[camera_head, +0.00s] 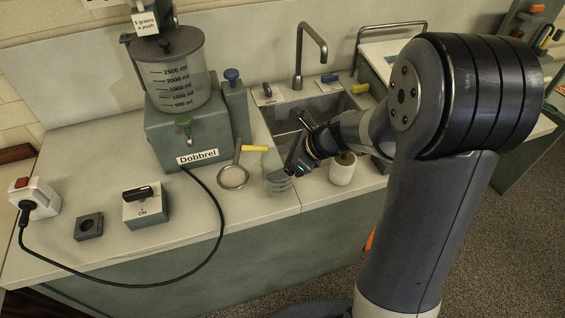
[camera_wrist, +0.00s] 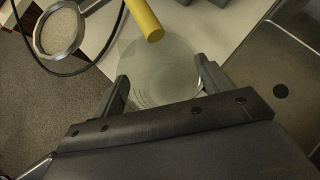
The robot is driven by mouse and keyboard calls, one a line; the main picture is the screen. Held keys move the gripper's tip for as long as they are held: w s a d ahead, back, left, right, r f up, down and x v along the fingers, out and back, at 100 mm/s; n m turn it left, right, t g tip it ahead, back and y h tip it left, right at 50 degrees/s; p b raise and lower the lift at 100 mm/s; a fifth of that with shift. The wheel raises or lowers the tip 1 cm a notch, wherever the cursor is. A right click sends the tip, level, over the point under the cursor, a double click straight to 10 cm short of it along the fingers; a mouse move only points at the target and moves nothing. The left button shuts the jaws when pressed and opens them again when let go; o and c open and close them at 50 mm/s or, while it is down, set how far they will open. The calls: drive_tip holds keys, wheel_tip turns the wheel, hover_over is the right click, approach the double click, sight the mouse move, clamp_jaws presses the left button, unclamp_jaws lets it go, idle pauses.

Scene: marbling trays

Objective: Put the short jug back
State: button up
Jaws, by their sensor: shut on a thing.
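The short jug (camera_head: 277,183) is a small clear, see-through vessel near the counter's front edge, left of the sink. In the wrist view the jug (camera_wrist: 160,72) fills the space between the two dark fingers. My gripper (camera_head: 291,170) is shut on it, and it also shows in the wrist view (camera_wrist: 161,80) with one finger on each side. I cannot tell whether the jug's base touches the counter.
A ring-shaped strainer (camera_head: 233,177) with a yellow handle lies just left of the jug. A white pot (camera_head: 343,169) stands to the right. Behind are the Dobbrel machine (camera_head: 188,136) and the sink (camera_head: 308,112). A black cable (camera_head: 216,236) loops across the left counter.

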drive_tip(key=shift+s+d+f, duration=0.1)
drive_tip(key=shift+f, duration=0.65)
drive_tip(key=shift+f, duration=0.2)
drive_tip(key=o, duration=1.7)
drive_tip(key=shift+c, duration=0.2)
drive_tip(key=shift+r, duration=0.15)
drive_tip(key=shift+d+r, duration=0.1)
drive_tip(key=shift+r, duration=0.1)
drive_tip(key=v, duration=1.1)
drive_tip(key=shift+s+d+r, duration=0.15)
drive_tip(key=shift+d+r, duration=0.1)
drive_tip(key=shift+d, duration=0.05)
